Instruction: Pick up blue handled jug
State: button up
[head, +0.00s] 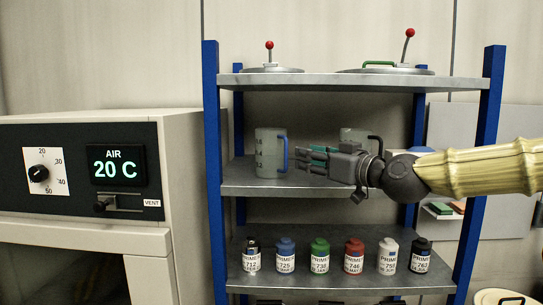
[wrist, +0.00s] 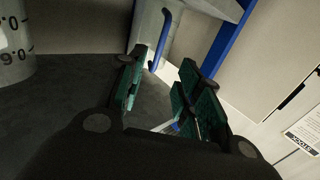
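The grey jug with the blue handle (head: 268,153) stands upright on the middle shelf, left of centre, its handle facing right toward my gripper. My gripper (head: 302,157) is beside the handle, pointing left, with a small gap visible between them. In the wrist view my gripper (wrist: 160,72) is open, its green-padded fingers apart and empty. The blue handle (wrist: 161,40) appears ahead, in line with the space between the fingertips.
A second grey jug with a black handle (head: 375,144) stands behind my gripper, partly hidden. A marked jug (wrist: 14,45) is cut off at the wrist view's left edge. Blue posts (head: 212,150) frame the shelf (head: 235,182). Several primer bottles (head: 320,257) line the shelf below.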

aim_at(287, 154)
jog(key=shift+p+x, duration=0.6)
jog(key=shift+x, duration=1.6)
jog(key=shift+f+p+x, duration=0.2)
jog(key=shift+p+x, duration=0.9)
jog(key=shift+x, duration=0.45)
jog(key=shift+p+x, duration=0.35)
jog(key=shift+x, duration=0.7)
jog(key=shift+w+d+f, duration=0.1)
jog(key=shift+d, duration=0.1)
grip_shut()
